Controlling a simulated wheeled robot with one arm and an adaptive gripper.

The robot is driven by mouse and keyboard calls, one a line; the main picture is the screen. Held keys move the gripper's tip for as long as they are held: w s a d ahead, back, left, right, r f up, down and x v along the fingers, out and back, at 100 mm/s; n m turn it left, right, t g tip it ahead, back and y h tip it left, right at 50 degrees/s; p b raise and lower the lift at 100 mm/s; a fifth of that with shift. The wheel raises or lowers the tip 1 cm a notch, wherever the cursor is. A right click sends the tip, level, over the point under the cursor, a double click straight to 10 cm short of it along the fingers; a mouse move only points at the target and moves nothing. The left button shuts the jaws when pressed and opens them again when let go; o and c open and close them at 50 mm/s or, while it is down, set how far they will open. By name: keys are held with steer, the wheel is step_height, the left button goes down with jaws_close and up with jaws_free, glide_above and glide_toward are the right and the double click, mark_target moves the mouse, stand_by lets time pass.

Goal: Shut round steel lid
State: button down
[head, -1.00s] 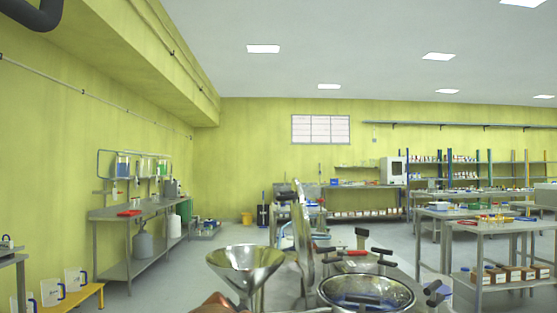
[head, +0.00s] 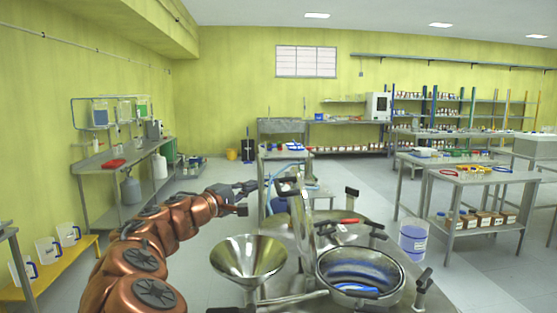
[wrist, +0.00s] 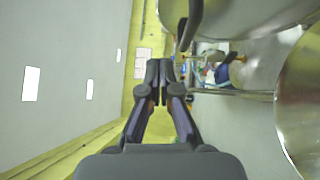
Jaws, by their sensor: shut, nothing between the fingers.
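The round steel lid (head: 302,222) stands upright, seen nearly edge-on in the head view, at the left rim of the open round port (head: 360,272) on the steel vessel top. A dark handle (head: 288,186) shows near its top. My gripper (head: 248,191) is shut and empty, left of the lid's upper part and apart from it in the head view. In the wrist view my gripper (wrist: 160,66) has its fingertips together. A curved steel surface at the top there is probably the lid (wrist: 250,18).
A steel funnel (head: 248,258) stands left of the lid, below my arm. Dark-handled clamps (head: 378,231) surround the port, and a red-handled tool (head: 350,221) lies behind it. A bench (head: 130,152) stands by the left wall. Free floor lies between.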

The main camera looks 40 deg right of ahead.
steer(key=p, duration=0.3)
glide_toward(293, 169)
steer(key=w+d, duration=0.3)
steer(key=w, duration=0.1)
steer(key=shift+s+d+r, duration=0.1)
steer(key=shift+s+d, duration=0.8)
steer(key=shift+d, duration=0.3)
steer(key=shift+s+d+p, duration=0.35)
steer(key=shift+s+d, duration=0.05)
steer(key=shift+d, duration=0.2)
